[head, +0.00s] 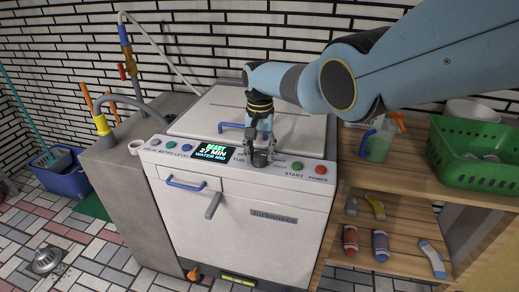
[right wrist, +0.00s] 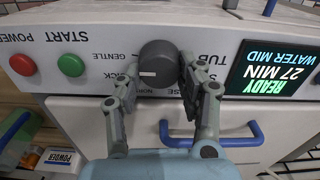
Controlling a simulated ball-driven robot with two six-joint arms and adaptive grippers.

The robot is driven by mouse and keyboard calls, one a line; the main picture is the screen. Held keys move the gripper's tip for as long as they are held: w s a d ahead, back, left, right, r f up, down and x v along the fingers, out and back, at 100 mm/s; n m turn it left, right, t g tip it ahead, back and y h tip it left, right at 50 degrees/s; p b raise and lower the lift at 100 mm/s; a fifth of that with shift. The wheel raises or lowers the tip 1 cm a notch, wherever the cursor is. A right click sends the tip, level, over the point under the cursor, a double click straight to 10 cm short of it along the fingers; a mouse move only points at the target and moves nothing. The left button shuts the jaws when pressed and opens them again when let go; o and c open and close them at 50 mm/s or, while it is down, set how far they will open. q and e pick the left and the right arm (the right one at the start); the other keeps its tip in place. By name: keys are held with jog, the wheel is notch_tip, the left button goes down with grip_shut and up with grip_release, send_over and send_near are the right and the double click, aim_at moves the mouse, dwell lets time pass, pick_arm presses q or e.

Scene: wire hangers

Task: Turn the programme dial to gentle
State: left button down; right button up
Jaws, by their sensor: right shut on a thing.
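The programme dial (right wrist: 157,62) is a dark grey round knob on the white front panel of the washing machine (head: 262,222). In the right wrist view its short white mark points left, towards a partly hidden label ending in "ICK". The label "GENTLE" (right wrist: 122,55) shows just above that one, beside the dial. My right gripper (right wrist: 158,70) is shut on the dial, one finger on each side, and its fingers hide some labels. In the head view my right gripper (head: 261,150) reaches down to the dial from above. My left gripper is not in view.
A lit display (head: 211,152) reads "READY 27 MIN WATER MID" beside the dial. Green and red buttons (head: 321,169) lie on its other side. A blue handle (head: 187,184) sits below. A green basket (head: 478,152) and bottles stand on the wooden shelf at right.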

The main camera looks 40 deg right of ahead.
aim_at(260, 153)
jog(key=shift+r+m, duration=0.1)
jog(key=shift+m, duration=0.8)
jog(key=o, duration=1.1)
jog(key=shift+o, duration=0.2)
notch_tip(260, 153, up, 12)
